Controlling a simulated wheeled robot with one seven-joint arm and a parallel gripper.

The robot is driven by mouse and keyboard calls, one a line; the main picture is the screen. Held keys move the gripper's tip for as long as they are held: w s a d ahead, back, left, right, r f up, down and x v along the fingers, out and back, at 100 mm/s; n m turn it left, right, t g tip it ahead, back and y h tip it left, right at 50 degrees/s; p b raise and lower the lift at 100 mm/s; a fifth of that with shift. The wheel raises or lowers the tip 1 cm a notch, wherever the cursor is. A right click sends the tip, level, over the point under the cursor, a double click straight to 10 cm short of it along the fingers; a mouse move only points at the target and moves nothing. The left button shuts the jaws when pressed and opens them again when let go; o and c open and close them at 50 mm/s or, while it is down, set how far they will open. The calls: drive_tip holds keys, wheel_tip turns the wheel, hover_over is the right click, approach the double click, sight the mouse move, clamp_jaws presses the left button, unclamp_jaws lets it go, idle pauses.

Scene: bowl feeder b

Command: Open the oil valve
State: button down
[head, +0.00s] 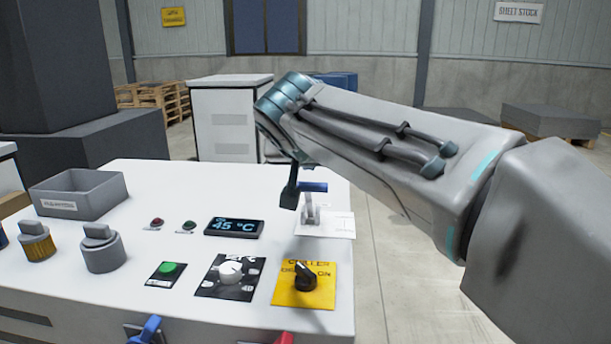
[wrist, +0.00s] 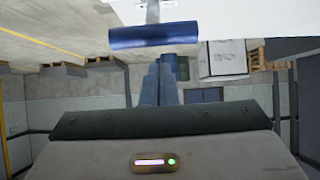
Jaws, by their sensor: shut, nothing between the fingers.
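A lever with a blue cross handle (head: 313,187) on a pale upright stem stands at the right end of the white console (head: 190,240), beside a white label plate (head: 338,225). No readable text confirms it as the oil valve. My gripper (head: 290,198) points down just left of the blue handle, shut and empty. In the wrist view the blue handle (wrist: 155,36) lies across the top, beyond the tips of my closed gripper (wrist: 159,68). I cannot tell whether they touch. Another blue handle (head: 146,330) and a red one (head: 284,338) show partly at the console's front.
The console carries a grey bin (head: 78,204), a 45 °C display (head: 234,227), a green button (head: 168,269), a white dial (head: 230,271) and a black knob (head: 305,277) on a yellow plate. A white cabinet (head: 229,118) stands behind. The floor right of the console is clear.

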drive_tip(key=shift+s+f+t+b, duration=0.45)
drive_tip(key=shift+s+t+b, duration=0.15)
drive_tip(key=shift+b, duration=1.3)
drive_tip(key=shift+s+f+t+b, duration=0.4)
drive_tip(key=shift+s+t+b, duration=0.15)
drive_tip(key=shift+b, duration=1.35)
drive_tip(key=shift+s+b, duration=0.25)
drive_tip(key=shift+b, duration=0.3)
drive_tip(key=shift+s+t+b, duration=0.1)
drive_tip(key=shift+t+b, duration=0.15)
drive_tip(key=shift+b, duration=0.1)
drive_tip(key=shift+r, duration=0.1)
drive_tip(key=w+r+p, duration=0.2)
drive_tip(key=r+p, duration=0.1)
drive_tip(key=shift+w+a+r, duration=0.1)
drive_tip(key=shift+w+r, duration=0.15)
drive_tip(key=shift+w, duration=0.05)
drive_tip(key=p+v, duration=0.1)
drive_tip(key=v, duration=0.8)
drive_tip(key=shift+s, duration=0.4)
drive_tip(key=shift+w+r+p, duration=0.1)
drive_tip(key=shift+p, duration=0.25)
